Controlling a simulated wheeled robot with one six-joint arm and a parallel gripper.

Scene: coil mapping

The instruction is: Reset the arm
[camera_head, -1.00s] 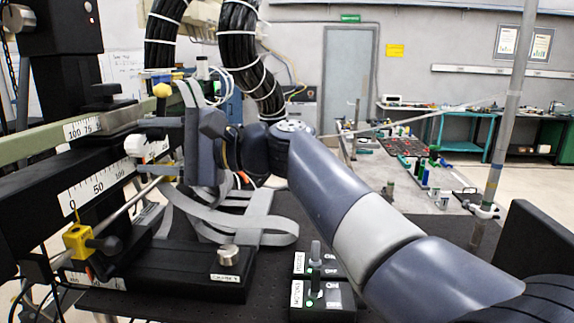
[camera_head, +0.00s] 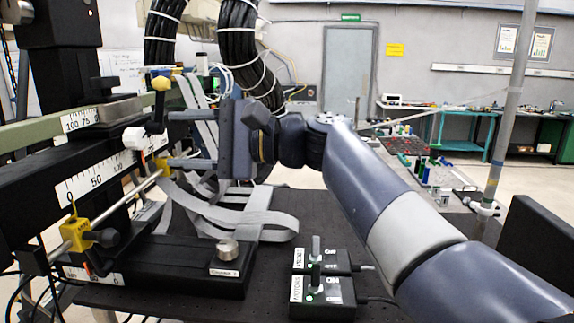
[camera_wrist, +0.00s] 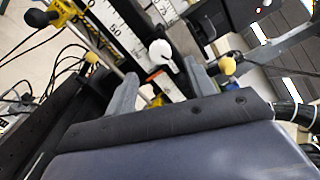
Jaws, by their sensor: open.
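My gripper (camera_head: 178,140) is at the left centre of the head view, its two grey fingers spread and pointing left. It is empty and sits to the right of a white knob (camera_head: 135,138) on the scaled rail. In the wrist view my gripper (camera_wrist: 158,78) shows both fingers apart, with the white knob (camera_wrist: 160,52) beyond and between them, seemingly untouched. My blue-grey arm (camera_head: 365,190) reaches in from the lower right.
A black rail with a white scale (camera_head: 97,181) and a yellow clamp (camera_head: 76,235) is at the left. Grey ribbon cable (camera_head: 250,222) hangs below my gripper. Two switch boxes (camera_head: 322,292) stand on the black bench. Black cable bundles (camera_head: 240,45) hang behind.

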